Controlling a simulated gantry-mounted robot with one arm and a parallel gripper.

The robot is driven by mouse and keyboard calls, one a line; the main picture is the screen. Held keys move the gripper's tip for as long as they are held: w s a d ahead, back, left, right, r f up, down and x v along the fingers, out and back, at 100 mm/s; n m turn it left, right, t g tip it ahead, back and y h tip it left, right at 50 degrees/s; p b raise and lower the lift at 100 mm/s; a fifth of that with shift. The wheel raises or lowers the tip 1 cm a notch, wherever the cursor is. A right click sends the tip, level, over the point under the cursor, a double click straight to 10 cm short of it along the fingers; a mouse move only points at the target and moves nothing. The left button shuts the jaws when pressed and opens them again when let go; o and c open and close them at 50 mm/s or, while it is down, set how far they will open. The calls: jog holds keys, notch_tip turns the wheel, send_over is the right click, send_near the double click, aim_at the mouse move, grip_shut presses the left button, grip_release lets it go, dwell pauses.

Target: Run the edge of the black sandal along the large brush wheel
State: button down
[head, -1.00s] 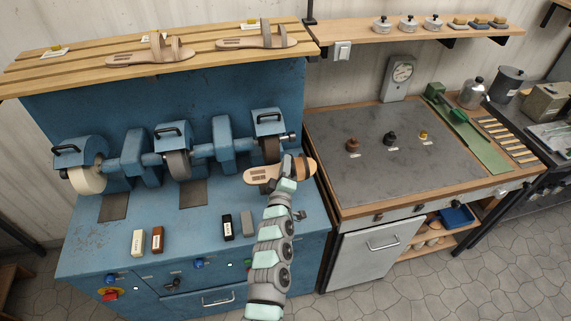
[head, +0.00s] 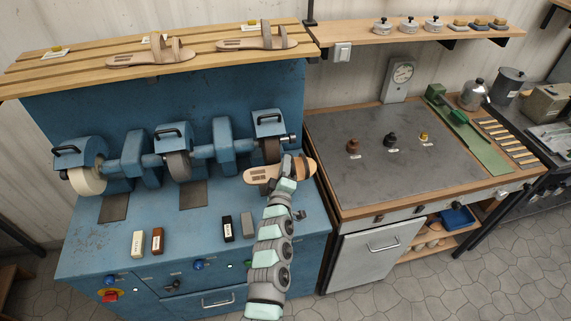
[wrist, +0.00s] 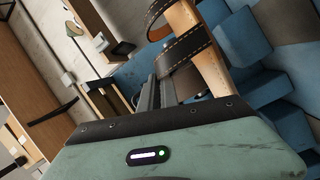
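The sandal (head: 262,175) has a tan sole and dark straps. My gripper (head: 287,172) is shut on it and holds it above the front of the blue bench, level with the right-hand wheel. In the wrist view the dark stitched strap (wrist: 184,50) and tan sole edge (wrist: 208,45) show beyond my gripper's fingers (wrist: 158,92). The right-hand wheel (head: 270,150), dark brown under a blue hood, is just behind the sandal and looks like a brush. The sandal partly hides its lower part, so I cannot tell whether they touch.
The grinder also carries a pale wheel (head: 88,180) at left and a grey wheel (head: 178,165) in the middle. Small bars (head: 228,228) lie on the bench front. Two sandals (head: 150,52) rest on the slatted shelf (head: 90,63). A grey-topped worktable (head: 400,170) stands at right.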

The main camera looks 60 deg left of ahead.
aim_at(306, 163)
jog(key=shift+w+r, duration=0.1)
jog(key=shift+w, duration=0.1)
dwell(0.4)
jog(key=shift+w+p, duration=0.3)
jog(key=shift+w, duration=0.35)
jog(key=shift+w, duration=0.3)
jog(key=shift+w+d+p, duration=0.1)
jog(key=shift+w+p, duration=0.2)
jog(key=shift+w, duration=0.05)
jog(key=shift+w+d, duration=0.1)
jog(key=shift+w, duration=0.25)
dwell(0.3)
jog(key=shift+w+d+p, duration=0.2)
jog(key=shift+w+p, duration=0.2)
jog(key=shift+w, duration=0.35)
jog(key=shift+w, duration=0.1)
dwell(1.0)
jog(key=shift+w+d, duration=0.1)
jog(key=shift+w, duration=0.55)
jog(key=shift+w, duration=0.2)
